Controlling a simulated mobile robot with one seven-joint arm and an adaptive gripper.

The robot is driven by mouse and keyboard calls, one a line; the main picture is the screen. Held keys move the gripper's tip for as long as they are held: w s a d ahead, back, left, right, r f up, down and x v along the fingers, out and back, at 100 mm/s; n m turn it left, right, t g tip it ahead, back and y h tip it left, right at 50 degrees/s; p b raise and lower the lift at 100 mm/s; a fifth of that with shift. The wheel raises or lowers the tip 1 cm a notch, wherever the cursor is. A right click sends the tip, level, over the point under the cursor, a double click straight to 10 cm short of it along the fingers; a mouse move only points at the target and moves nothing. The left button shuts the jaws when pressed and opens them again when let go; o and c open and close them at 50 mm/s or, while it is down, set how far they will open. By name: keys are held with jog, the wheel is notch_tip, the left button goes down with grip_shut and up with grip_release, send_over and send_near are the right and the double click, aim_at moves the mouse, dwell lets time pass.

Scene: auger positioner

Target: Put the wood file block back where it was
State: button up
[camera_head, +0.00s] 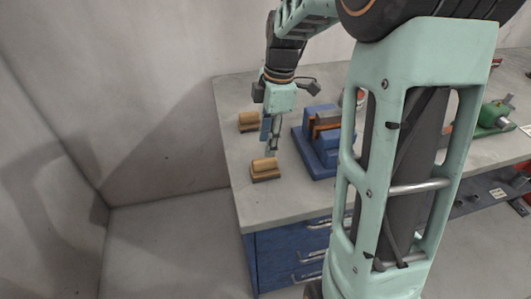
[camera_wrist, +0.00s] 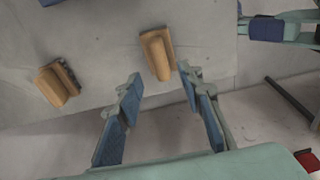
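Two similar tan wood blocks with dark undersides lie on the workbench; I cannot tell which is the wood file block. In the head view, one block (camera_head: 265,168) is nearer to me and the other block (camera_head: 249,121) is farther back. My gripper (camera_head: 270,150) points down above the bench near them. In the wrist view, my gripper (camera_wrist: 158,75) is open and empty, its two blue-padded fingers apart. The nearer block (camera_wrist: 157,53) shows just beyond the gap between the fingertips. The farther block (camera_wrist: 57,85) lies to the left, outside the fingers.
A blue vise (camera_head: 320,150) stands on the grey workbench (camera_head: 255,205) to the right of the blocks. The bench's left edge is close to the blocks. Blue drawers (camera_head: 290,250) are below. A green tool (camera_head: 495,112) lies far right. My arm hides part of the bench.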

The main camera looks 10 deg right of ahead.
jog(key=r, duration=0.4)
jog(key=shift+d+r, duration=0.3)
jog(key=shift+r, duration=0.1)
